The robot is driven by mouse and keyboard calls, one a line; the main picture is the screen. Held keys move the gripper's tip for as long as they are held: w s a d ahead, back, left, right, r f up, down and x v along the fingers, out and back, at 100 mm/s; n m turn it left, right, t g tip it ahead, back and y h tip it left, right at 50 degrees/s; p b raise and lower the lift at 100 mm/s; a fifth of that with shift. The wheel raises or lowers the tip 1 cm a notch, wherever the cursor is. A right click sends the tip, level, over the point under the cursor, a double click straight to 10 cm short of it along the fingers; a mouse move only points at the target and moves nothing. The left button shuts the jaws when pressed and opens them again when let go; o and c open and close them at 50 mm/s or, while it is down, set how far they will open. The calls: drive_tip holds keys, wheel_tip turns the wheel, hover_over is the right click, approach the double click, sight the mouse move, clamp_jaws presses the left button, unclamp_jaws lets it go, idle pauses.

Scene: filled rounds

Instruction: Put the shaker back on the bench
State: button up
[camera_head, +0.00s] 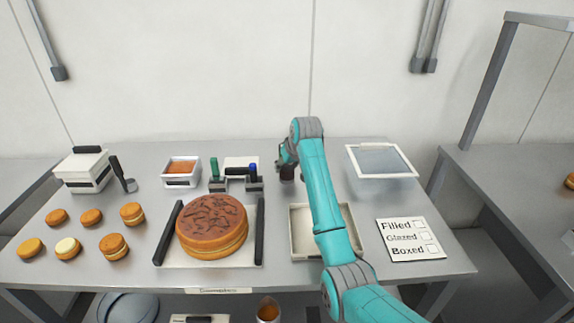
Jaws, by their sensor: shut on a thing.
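My gripper (284,158) is at the back middle of the bench (375,208), partly hidden behind my own teal arm. It is shut on the shaker (287,174), of which only a small dark brown part shows below the fingers. The shaker looks upright. It is close to the bench top, just right of a grey rack with a green-topped and a blue-topped item. I cannot tell whether its base touches the bench.
A large filled round cake (211,222) sits on a board with dark side bars. A shallow tray (302,232) lies partly under my arm. A lidded clear box (382,162), a checklist card (410,239), an orange-filled tub (181,170) and several small rounds stand around.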

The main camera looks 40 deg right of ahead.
drive_tip(key=o, duration=1.2)
drive_tip(key=shift+o, duration=0.2)
drive_tip(key=shift+r, duration=0.2)
drive_tip(key=v, duration=1.2)
